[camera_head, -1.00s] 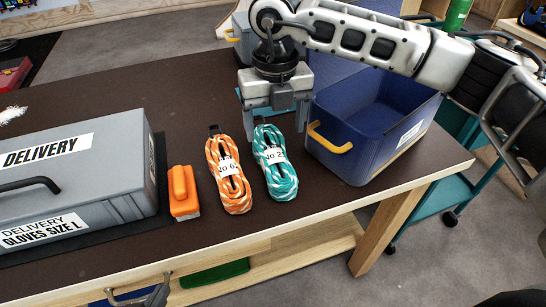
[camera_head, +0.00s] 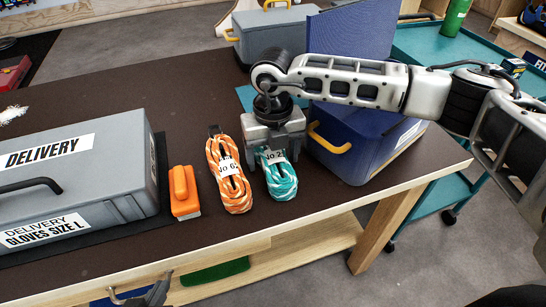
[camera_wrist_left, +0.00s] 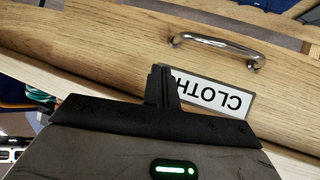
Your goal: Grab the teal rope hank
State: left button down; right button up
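The teal rope hank (camera_head: 281,187), with white flecks and a white "No 2" label, lies on the dark table top. My right gripper (camera_head: 272,155) is over its far end in the head view, pointing down. Its fingers are apart, one on each side of the hank, and hide part of it; whether they touch it I cannot tell. My left gripper (camera_head: 167,276) is low at the table's front edge. In the left wrist view its black fingers (camera_wrist_left: 162,85) look together and empty, in front of a wooden drawer (camera_wrist_left: 110,50).
An orange rope hank (camera_head: 229,178) lies close to the left of the teal one. Further left are an orange object (camera_head: 184,191) and a grey delivery case (camera_head: 75,175). A blue bin (camera_head: 350,150) with a yellow handle stands close on the right, under my right arm.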

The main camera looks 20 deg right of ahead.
jog(key=c, duration=1)
jog(key=shift+c, duration=0.6)
jog(key=shift+r, duration=0.15)
